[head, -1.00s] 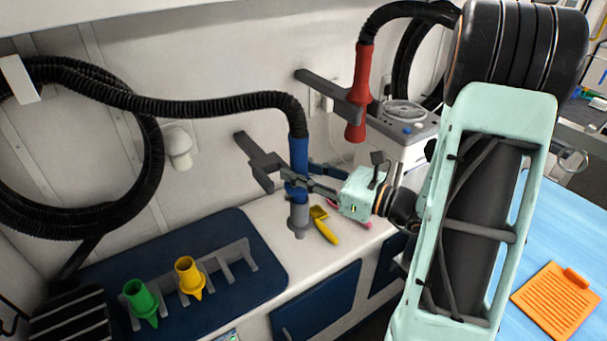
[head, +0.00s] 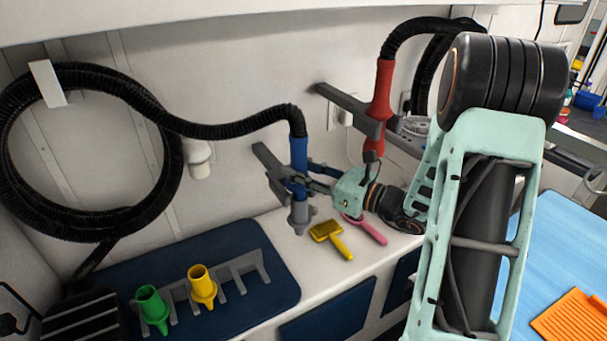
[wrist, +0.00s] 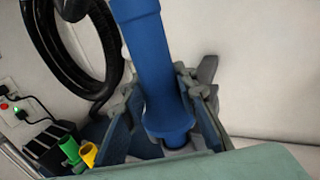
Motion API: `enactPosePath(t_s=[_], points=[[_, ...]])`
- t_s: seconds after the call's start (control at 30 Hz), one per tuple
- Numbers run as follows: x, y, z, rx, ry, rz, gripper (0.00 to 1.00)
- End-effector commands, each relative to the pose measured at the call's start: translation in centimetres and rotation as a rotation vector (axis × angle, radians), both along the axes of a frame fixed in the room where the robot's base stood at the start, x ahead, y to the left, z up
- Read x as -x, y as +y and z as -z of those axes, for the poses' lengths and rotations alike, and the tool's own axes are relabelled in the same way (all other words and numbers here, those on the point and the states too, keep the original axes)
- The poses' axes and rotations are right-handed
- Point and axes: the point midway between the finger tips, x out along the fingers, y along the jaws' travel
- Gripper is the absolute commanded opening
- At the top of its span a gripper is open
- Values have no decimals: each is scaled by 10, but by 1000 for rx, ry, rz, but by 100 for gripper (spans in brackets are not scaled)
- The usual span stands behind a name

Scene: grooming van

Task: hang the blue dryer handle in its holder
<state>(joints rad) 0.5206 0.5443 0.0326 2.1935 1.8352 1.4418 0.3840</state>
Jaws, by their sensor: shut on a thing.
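The blue dryer handle (head: 299,153) hangs upright from a black ribbed hose, with a grey nozzle (head: 299,216) at its lower end. My gripper (head: 303,184) is shut on the lower part of the handle. The handle also fills the middle of the wrist view (wrist: 148,55), between my fingers (wrist: 165,135). Its holder (head: 268,160) is a grey forked bracket on the wall. The handle overlaps the fork's open end in the head view. Grey holder parts (wrist: 207,72) show behind the handle in the wrist view. My fingers hide whether the handle sits fully inside the fork.
A red dryer handle (head: 380,95) hangs in a similar bracket to the right. A yellow brush (head: 332,239) and a pink-handled tool (head: 368,229) lie on the counter below. Green (head: 152,308) and yellow (head: 202,285) nozzles stand in a rack on the left.

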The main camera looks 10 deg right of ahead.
Motion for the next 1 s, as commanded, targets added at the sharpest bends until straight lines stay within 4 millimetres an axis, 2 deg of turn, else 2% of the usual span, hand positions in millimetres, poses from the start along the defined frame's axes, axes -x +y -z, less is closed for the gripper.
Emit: enactPosePath(t_s=[0.5, 1.0], points=[[-33, 11, -2, -1, -4, -1, 0], [-37, 12, -2, -1, -4, 0, 0]])
